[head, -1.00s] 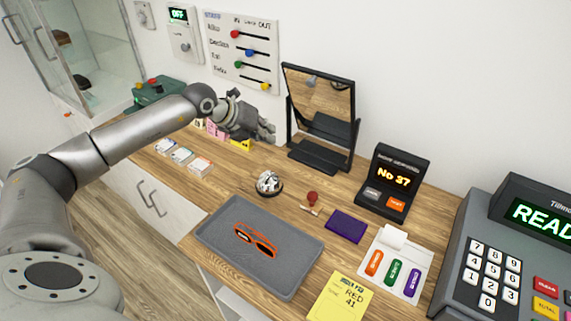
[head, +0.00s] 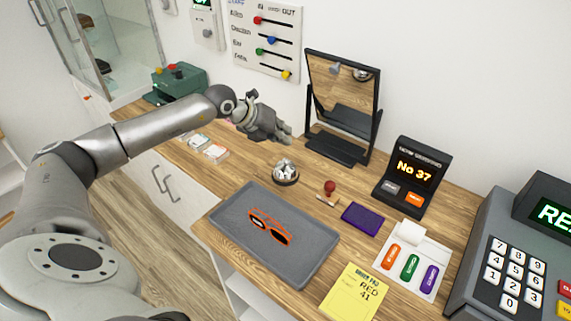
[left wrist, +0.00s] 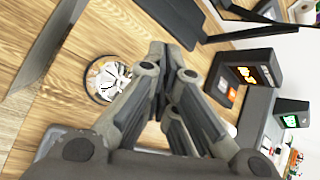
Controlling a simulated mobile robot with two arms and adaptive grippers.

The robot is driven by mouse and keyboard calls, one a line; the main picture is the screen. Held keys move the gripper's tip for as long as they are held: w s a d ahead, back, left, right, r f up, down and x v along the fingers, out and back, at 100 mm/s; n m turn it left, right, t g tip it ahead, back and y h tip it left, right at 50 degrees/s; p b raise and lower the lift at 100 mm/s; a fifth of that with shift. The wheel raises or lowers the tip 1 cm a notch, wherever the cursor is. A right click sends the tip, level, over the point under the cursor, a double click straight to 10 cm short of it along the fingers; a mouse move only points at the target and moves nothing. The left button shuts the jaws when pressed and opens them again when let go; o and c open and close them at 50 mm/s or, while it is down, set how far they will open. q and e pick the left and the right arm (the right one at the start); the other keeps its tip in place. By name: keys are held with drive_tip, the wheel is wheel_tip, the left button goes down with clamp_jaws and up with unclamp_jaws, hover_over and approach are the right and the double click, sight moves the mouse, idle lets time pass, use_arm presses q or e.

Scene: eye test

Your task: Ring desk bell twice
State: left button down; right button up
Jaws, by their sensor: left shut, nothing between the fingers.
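The desk bell (head: 285,171), a shiny silver dome on a dark round base, stands on the wooden counter just behind the grey tray. It also shows in the left wrist view (left wrist: 107,79), to the left of the fingers. My left gripper (head: 288,136) is shut and empty. In the head view it is in the air above the counter, behind the bell, in front of the mirror. In the left wrist view its fingertips (left wrist: 173,50) meet and are apart from the bell. My right gripper is not in view.
A grey tray (head: 230,219) with orange glasses (head: 268,228) lies in front of the bell. A red-knobbed stamp (head: 330,187) and purple pad (head: 362,218) lie to its right. A mirror (head: 341,85) stands behind. The ticket display (head: 413,172) and register (head: 500,245) are further right.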

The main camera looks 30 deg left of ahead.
sight(286, 162)
use_arm(q)
wheel_tip(286, 162, down, 3)
drive_tip(key=shift+b, duration=0.75)
drive_tip(key=shift+f+b, duration=0.3)
drive_tip(key=shift+f, duration=0.1)
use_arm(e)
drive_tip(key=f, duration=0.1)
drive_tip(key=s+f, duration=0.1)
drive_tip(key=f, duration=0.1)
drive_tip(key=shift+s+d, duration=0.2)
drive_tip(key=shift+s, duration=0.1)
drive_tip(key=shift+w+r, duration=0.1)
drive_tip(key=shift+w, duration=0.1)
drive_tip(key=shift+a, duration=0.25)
use_arm(q)
drive_tip(key=shift+f+b, duration=0.35)
drive_tip(key=shift+f, duration=0.05)
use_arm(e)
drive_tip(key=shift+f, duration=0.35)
